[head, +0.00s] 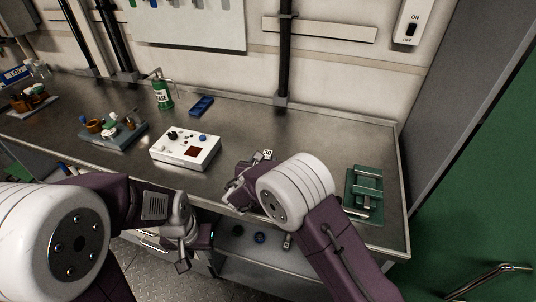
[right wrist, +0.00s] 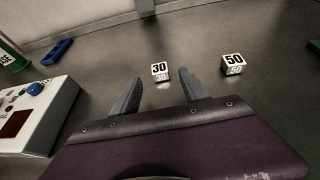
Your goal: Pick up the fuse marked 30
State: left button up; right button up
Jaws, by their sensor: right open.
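The fuse marked 30 (right wrist: 160,72) is a small white block with black numbers, upright on the metal bench. In the right wrist view it sits just ahead of my right gripper (right wrist: 158,88), roughly centred between the open, empty fingers. In the head view a small numbered fuse, apparently the same one (head: 267,154), shows beside my right gripper (head: 250,165), partly hidden by my arm. A similar fuse marked 50 (right wrist: 232,64) stands to the right in the wrist view. My left gripper (head: 184,258) hangs low in front of the bench, away from the fuses; its jaw opening is unclear.
A white control box (head: 186,150) with knobs stands left of the fuses. Behind it are a green grease can (head: 162,94) and a blue tray (head: 202,106). A green fixture (head: 365,190) lies at the right. Bare bench surrounds both fuses.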

aim_at(267, 155)
jog(key=x, duration=0.4)
jog(key=shift+s+p, duration=0.1)
jog(key=shift+p, duration=0.2)
jog(key=shift+w+f, duration=0.3)
jog(key=shift+w, duration=0.1)
jog(key=shift+s, duration=0.1)
grip_shut()
jog(key=shift+r, duration=0.1)
notch_tip(267, 155, up, 4)
jog(key=shift+r, duration=0.2)
jog(key=s+d+r+b, duration=0.1)
jog(key=d+r+b, duration=0.1)
jog(key=d+r, duration=0.4)
jog(key=d, duration=0.5)
jog(key=shift+s+d+r, duration=0.25)
jog(key=shift+s+r, duration=0.05)
jog(key=shift+s, duration=0.05)
